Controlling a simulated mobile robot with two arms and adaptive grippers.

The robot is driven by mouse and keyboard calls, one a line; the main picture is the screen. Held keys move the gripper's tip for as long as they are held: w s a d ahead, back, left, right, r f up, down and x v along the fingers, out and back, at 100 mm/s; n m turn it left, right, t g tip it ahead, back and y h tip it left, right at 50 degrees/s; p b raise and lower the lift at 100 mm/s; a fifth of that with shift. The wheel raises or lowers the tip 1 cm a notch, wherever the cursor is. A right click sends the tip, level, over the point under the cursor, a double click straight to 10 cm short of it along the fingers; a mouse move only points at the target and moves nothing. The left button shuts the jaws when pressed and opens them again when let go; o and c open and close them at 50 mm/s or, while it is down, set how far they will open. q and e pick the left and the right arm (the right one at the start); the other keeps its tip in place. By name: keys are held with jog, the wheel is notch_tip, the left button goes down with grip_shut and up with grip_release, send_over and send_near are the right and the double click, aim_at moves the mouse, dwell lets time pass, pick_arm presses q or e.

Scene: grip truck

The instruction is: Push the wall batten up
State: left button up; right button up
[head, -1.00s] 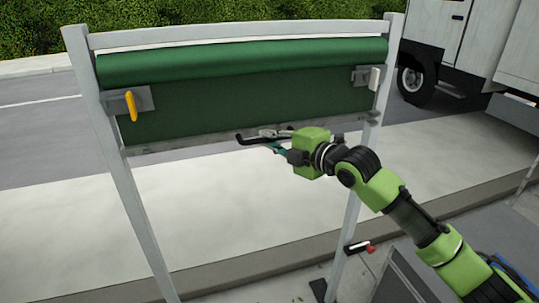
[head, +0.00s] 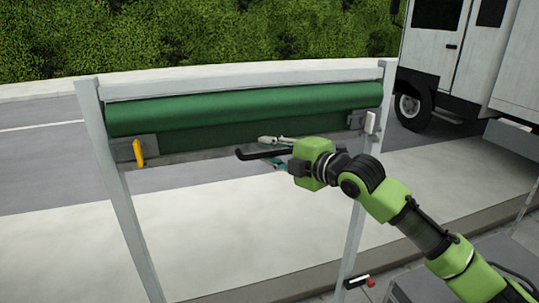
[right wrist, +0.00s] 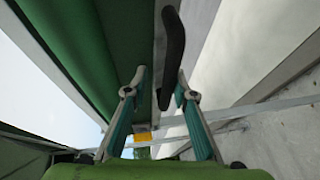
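The wall batten (head: 205,153) is a grey bar along the lower edge of the green curtain (head: 230,133), hung in a grey frame. A black bent handle (head: 262,154) stands out from it. My right gripper (head: 268,147) is at the batten's middle, beside the handle. In the right wrist view the two fingers (right wrist: 161,78) are apart, with the batten's grey edge and the black handle (right wrist: 173,45) between them. Gaps show at the fingers; firm contact cannot be told. My left gripper is out of view.
The frame's left post (head: 117,190) has a yellow lever (head: 138,152); the right post (head: 352,220) has a white block (head: 370,122) and a red-tipped lever (head: 370,282) low down. A white truck (head: 430,60) stands at right. Pavement below the batten is clear.

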jog(key=shift+s+f, duration=0.1)
jog(key=shift+f, duration=0.1)
jog(key=shift+s+d, duration=0.15)
jog(key=shift+d, duration=0.05)
jog(key=v, duration=1.1)
jog(key=shift+s, duration=0.25)
jog(key=shift+r, duration=0.15)
